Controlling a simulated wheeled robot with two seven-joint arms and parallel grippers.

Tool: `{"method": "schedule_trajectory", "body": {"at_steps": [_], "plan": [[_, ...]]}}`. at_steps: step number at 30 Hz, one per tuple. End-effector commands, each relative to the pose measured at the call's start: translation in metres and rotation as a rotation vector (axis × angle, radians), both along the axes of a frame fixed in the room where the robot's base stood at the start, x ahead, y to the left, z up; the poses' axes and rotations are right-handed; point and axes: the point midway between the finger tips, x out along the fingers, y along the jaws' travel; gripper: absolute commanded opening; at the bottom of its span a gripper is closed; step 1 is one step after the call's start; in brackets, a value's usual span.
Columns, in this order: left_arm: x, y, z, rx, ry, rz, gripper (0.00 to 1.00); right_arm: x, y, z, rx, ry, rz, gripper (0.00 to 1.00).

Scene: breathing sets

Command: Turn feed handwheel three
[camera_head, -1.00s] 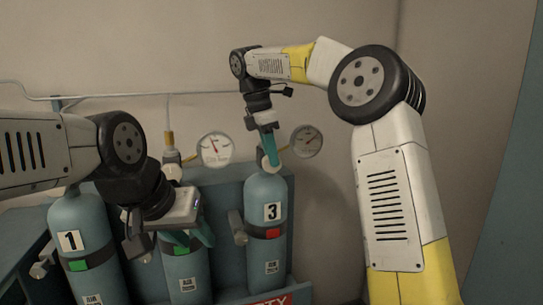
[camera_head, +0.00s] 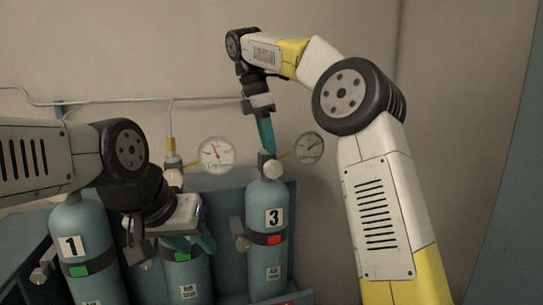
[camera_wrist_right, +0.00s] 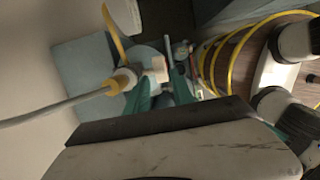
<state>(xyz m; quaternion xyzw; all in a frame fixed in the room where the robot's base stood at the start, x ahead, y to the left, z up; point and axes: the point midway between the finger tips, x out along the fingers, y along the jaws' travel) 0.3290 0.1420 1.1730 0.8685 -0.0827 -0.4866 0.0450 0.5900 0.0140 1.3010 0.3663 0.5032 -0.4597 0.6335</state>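Cylinder three (camera_head: 268,195) is a teal bottle with a "3" label and a red tag on its dark band. A pale rounded valve fitting (camera_head: 271,168) sits on its top, and a grey knob (camera_head: 240,234) is at its left side. I cannot tell which is the feed handwheel. My right gripper (camera_head: 267,149) points down just above the top fitting. In the right wrist view its teal fingers (camera_wrist_right: 164,76) are apart, with a pale block (camera_wrist_right: 157,69) near their tips. My left gripper (camera_head: 190,243) is in front of cylinder two, fingers apart.
Cylinder one (camera_head: 78,218) and cylinder two (camera_head: 187,272), both with green tags, stand to the left. Two round gauges (camera_head: 216,154) (camera_head: 309,146) are behind, and a thin pipe (camera_head: 120,100) runs along the wall.

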Motion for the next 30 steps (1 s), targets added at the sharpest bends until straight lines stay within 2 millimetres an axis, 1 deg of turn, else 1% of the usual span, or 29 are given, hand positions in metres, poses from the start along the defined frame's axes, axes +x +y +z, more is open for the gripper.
{"method": "schedule_trajectory", "body": {"at_steps": [3,6,15,16,20,21,22,26,30], "plan": [[0.0,0.0,0.0,0.0,0.0,0.0,0.36,0.0,0.004,0.012,0.001,-0.002,0.001,0.29],[0.0,0.0,0.0,0.0,0.0,0.0,0.36,-0.001,0.004,0.018,0.0,-0.001,0.0,0.29],[0.0,0.0,0.0,0.0,0.0,0.0,0.36,-0.001,0.004,0.02,-0.001,0.001,0.0,0.29],[0.0,0.0,0.0,0.0,0.0,0.0,0.36,-0.001,0.004,0.02,-0.001,0.001,0.0,0.31],[0.0,0.0,0.0,0.0,0.0,0.0,0.36,-0.003,0.002,0.022,0.001,-0.011,-0.012,0.57],[0.0,0.0,0.0,0.0,0.0,0.0,0.36,-0.005,0.0,0.024,0.005,-0.021,-0.025,0.64],[0.0,0.0,0.0,0.0,0.0,0.0,0.36,-0.007,-0.002,0.026,0.008,-0.031,-0.038,0.69],[0.0,0.0,0.0,0.0,0.0,0.0,0.36,-0.023,-0.018,0.034,0.039,-0.102,-0.137,0.69],[0.0,0.0,0.0,0.0,0.0,0.0,0.36,-0.053,-0.045,0.034,0.111,-0.198,-0.329,0.69]]}}
